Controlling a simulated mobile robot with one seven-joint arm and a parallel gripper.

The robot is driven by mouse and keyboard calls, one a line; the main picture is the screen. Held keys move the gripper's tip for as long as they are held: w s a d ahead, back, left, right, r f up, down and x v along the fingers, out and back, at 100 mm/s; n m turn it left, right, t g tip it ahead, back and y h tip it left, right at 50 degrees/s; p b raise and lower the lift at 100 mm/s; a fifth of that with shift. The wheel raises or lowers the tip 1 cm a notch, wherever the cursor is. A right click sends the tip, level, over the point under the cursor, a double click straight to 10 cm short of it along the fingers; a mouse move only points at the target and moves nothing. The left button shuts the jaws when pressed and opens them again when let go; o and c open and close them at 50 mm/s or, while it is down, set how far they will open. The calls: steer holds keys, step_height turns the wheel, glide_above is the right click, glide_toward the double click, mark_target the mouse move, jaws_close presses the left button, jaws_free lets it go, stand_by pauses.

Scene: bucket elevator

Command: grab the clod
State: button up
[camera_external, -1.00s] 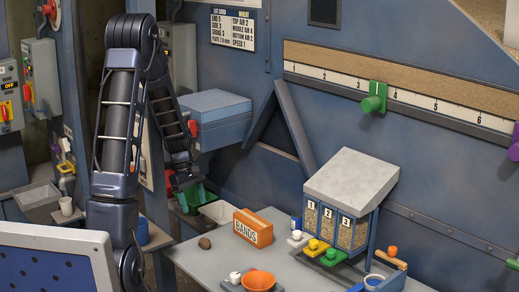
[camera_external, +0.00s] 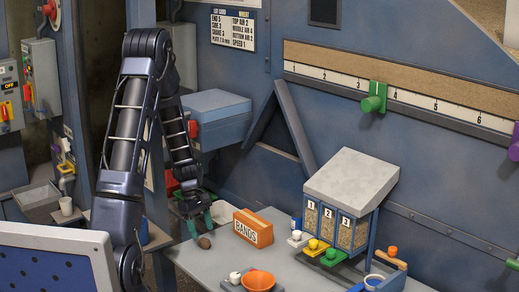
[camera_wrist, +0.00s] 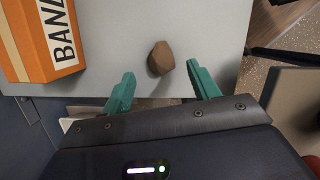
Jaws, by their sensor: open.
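The clod (camera_external: 204,243) is a small brown lump on the grey table (camera_external: 190,262), near its left back edge. In the wrist view the clod (camera_wrist: 161,58) lies on the table top, just ahead of my fingertips and between their lines. My gripper (camera_external: 200,229) has two green fingers, held apart, just behind the clod in the external view. In the wrist view my gripper (camera_wrist: 158,80) is open and empty, with a finger to each side of the clod and not touching it.
An orange BANDS box (camera_external: 253,228) stands close to the right of the clod, and it shows at the upper left in the wrist view (camera_wrist: 42,40). A bin unit (camera_external: 342,205) stands farther right.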

mark_target(205, 243)
steer(key=shift+x, duration=2.2)
steer(key=c, duration=1.1)
